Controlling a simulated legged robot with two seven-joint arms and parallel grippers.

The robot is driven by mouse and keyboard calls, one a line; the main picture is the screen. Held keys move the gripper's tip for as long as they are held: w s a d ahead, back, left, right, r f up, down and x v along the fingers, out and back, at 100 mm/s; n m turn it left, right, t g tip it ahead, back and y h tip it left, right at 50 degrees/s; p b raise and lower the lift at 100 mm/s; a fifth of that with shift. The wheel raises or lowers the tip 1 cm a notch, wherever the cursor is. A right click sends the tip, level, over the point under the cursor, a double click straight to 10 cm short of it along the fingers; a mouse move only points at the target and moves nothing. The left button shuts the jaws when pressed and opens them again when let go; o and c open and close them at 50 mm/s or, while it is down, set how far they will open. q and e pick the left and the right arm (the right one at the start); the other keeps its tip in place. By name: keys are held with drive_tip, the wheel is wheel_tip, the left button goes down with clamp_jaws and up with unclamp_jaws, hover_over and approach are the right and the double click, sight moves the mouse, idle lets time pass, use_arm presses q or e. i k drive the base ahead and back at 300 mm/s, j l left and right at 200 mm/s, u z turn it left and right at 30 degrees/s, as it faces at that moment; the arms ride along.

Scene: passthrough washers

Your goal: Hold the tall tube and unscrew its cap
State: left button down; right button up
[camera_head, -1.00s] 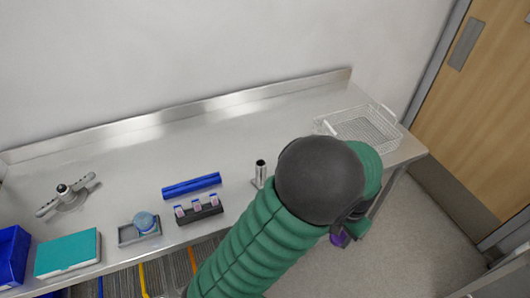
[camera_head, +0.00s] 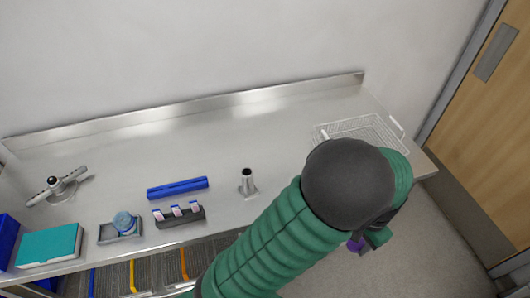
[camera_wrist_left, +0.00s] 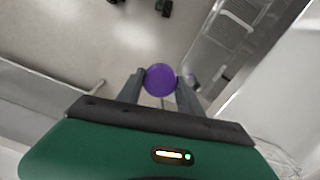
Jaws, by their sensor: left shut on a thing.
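A round purple cap (camera_wrist_left: 160,80) sits between the two fingers of my left gripper (camera_wrist_left: 161,88) in the left wrist view. The fingers are shut on the capped tube; its body is mostly hidden below the cap. In the head view a bit of the purple cap (camera_head: 355,245) shows below my dark wrist, beyond the bench's front edge and over the floor. My left arm covers most of the gripper there. My right gripper is not in view.
The bench's back middle is clear.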

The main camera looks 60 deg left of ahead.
sight(247, 190)
drive_tip(key=i+u, duration=0.1)
drive_tip(key=u, duration=0.3)
drive_tip(key=i+u, duration=0.1)
drive_tip(key=u, duration=0.35)
drive_tip(key=i+u, duration=0.1)
drive_tip(key=u, duration=0.3)
drive_tip(key=i+u, duration=0.1)
drive_tip(key=u, duration=0.35)
drive_tip(key=i+j+u, duration=0.1)
drive_tip(key=i+u, duration=0.15)
drive_tip(key=u, duration=0.2)
drive_tip(key=i+u, duration=0.2)
drive_tip(key=u, duration=0.25)
